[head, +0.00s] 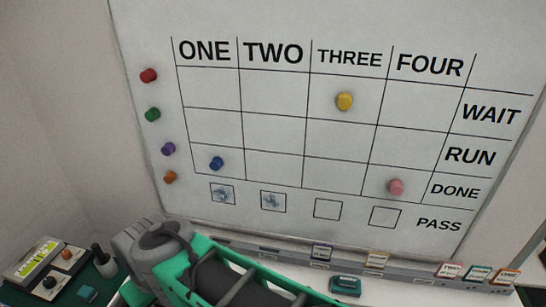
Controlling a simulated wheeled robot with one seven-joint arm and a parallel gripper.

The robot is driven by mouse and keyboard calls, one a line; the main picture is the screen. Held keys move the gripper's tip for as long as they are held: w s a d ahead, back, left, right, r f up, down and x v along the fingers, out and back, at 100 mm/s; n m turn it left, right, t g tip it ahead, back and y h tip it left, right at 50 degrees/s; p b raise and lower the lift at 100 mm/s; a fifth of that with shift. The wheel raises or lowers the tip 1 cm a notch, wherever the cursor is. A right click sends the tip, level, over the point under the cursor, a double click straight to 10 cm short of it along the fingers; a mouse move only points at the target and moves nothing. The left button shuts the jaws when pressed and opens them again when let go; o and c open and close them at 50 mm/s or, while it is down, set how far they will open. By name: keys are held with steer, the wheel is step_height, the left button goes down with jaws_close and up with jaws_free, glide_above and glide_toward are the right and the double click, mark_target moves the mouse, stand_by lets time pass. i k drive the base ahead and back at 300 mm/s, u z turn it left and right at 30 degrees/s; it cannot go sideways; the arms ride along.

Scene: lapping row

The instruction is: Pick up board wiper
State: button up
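A small teal block with a darker top (346,285), which looks like the board wiper, lies on the pale surface below the whiteboard, at the bottom of the head view right of centre. My green and grey arm crosses the bottom of the view to its left. The fingertips of my gripper do not show, so I cannot see whether they are open or hold anything. Nothing visible touches the teal block.
A whiteboard (275,131) with a grid and several coloured magnets stands behind. A ledge (420,269) along its foot carries small labelled blocks. A device with a lit display (40,261) and a dark bottle (103,262) stand at lower left.

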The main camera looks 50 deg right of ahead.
mark_target(349, 286)
steer(key=z, duration=1.2)
steer(key=k, duration=0.65)
steer(key=z, duration=0.95)
steer(key=i, duration=0.5)
steer(key=z, duration=0.05)
